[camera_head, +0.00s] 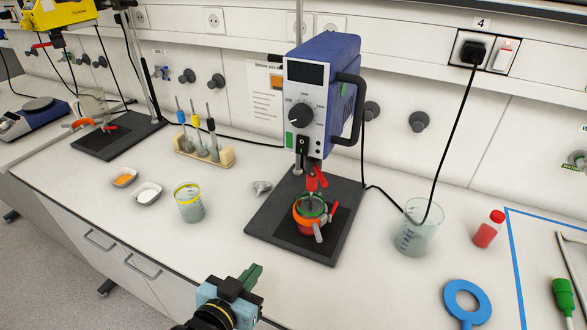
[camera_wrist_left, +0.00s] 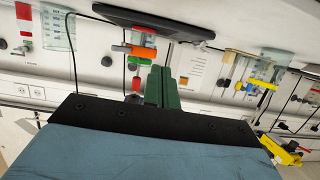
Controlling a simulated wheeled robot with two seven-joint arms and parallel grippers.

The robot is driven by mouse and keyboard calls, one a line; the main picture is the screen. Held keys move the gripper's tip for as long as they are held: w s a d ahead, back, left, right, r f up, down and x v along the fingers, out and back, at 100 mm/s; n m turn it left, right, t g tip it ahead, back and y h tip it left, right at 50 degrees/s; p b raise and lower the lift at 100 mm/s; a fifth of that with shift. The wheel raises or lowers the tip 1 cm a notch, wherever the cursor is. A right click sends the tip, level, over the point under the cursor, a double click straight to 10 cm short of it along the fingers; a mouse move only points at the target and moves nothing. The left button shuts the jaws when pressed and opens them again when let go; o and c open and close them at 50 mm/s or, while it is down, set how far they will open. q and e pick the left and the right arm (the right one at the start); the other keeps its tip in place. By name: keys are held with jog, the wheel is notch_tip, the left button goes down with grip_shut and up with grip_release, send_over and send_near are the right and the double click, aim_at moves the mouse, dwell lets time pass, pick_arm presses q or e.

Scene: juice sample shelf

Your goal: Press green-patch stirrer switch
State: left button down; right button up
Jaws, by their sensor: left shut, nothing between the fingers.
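The blue overhead stirrer (camera_head: 325,85) stands upright on a dark base plate (camera_head: 262,222) in the middle of the bench. Its pale front panel has a screen, a black dial and a small green patch (camera_head: 289,140) at the lower left, taken as the switch. My left gripper (camera_head: 252,274) is at the bench's front edge, in front of the stirrer and clearly apart from it. Its green fingers are shut and empty; they also show in the left wrist view (camera_wrist_left: 162,87). The switch cannot be made out there. My right gripper is not in view.
A clamped vessel (camera_head: 311,212) sits under the stirrer. Left are a tube rack (camera_head: 205,155) and a yellow-rimmed beaker (camera_head: 188,202). Right are a beaker (camera_head: 416,232), a red bottle (camera_head: 489,228) and a blue ring (camera_head: 466,303). A black cable hangs from the wall socket (camera_head: 486,52).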

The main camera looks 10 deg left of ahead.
pick_arm(q)
jog(key=d+r+t+h, duration=0.3)
jog(key=r+t, duration=0.7)
jog(key=r, duration=0.4)
jog(key=shift+s+d+t, duration=0.15)
jog(key=shift+d+t, duration=0.1)
jog(key=shift+t, duration=0.05)
jog(key=p, duration=0.3)
send_near(301, 147)
notch_tip(301, 147, up, 4)
jog(key=w, duration=0.3)
jog(key=shift+w+d+f, duration=0.1)
jog(key=shift+w+d, duration=0.15)
jog(key=shift+d, duration=0.15)
jog(key=shift+w+d+f, duration=0.1)
jog(key=shift+w, duration=0.4)
